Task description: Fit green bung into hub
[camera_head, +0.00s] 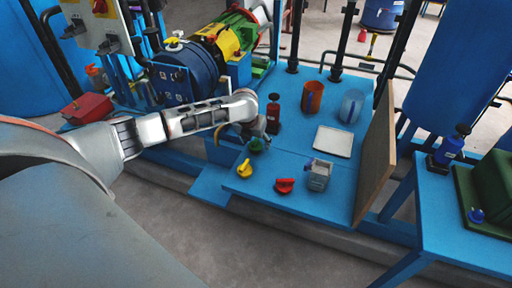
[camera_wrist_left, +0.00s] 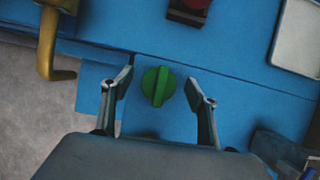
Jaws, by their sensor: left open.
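The green bung (camera_head: 255,146) sits on the blue table under my left gripper (camera_head: 257,133). In the left wrist view the green bung (camera_wrist_left: 158,86) is a round knob with a raised grip bar across it. It shows between the two spread fingertips, with a gap on each side. My left gripper is open and empty above it. In the head view the gripper partly hides the bung. I cannot tell for sure which part is the hub. My right gripper is not in view.
A yellow bung (camera_head: 245,169), a red bung (camera_head: 285,185) and a grey metal block (camera_head: 319,175) stand close by. A board (camera_head: 375,155) edges the right.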

